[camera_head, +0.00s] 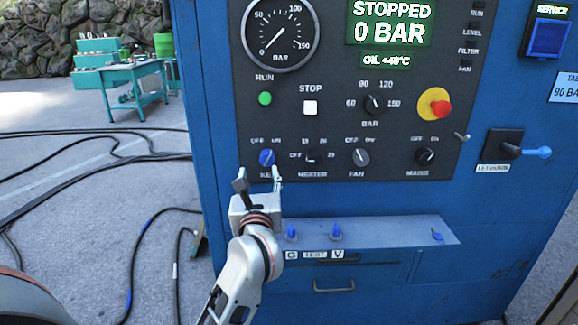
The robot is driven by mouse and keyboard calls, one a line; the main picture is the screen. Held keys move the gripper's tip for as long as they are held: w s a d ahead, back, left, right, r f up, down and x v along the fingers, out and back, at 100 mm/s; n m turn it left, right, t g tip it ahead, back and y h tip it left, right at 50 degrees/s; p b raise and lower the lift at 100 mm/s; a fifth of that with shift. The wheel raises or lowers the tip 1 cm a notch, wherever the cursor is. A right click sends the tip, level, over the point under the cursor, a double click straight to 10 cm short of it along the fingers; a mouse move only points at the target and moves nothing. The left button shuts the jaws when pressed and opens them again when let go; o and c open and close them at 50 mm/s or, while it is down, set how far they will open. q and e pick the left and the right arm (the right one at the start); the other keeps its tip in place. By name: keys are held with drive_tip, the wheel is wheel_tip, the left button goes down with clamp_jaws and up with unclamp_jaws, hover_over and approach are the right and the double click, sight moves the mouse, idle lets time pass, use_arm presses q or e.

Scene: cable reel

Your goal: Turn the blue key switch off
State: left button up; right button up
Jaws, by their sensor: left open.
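The blue key switch (266,157) is a small round blue knob at the lower left of the dark control panel. Two position labels sit above it, and the label below it is partly hidden by my gripper. I cannot tell clearly which label the knob points at. My left gripper (259,181) is just below the knob, with its two fingers spread apart, one to the left and one to the right. Nothing shows between the fingers. I cannot tell whether a fingertip touches the panel. My right gripper is not in view.
The panel (337,120) also holds the heater knob (311,156), fan knob (360,157), another black knob (425,156) and a red emergency button (440,108). The display (391,22) reads STOPPED, 0 BAR. A shelf (400,231) with blue fittings juts out below.

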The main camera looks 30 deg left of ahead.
sight(267, 163)
use_arm(q)
drive_tip(key=shift+h, duration=0.5)
drive_tip(key=x, duration=0.2)
drive_tip(key=d+x, duration=0.1)
drive_tip(key=x, duration=0.5)
drive_tip(key=shift+w+d+f, duration=0.1)
drive_tip(key=shift+w+f, duration=0.1)
drive_tip(key=shift+w, duration=0.3)
drive_tip(key=shift+c, duration=0.3)
drive_tip(key=shift+n, duration=0.3)
drive_tip(key=c, duration=1)
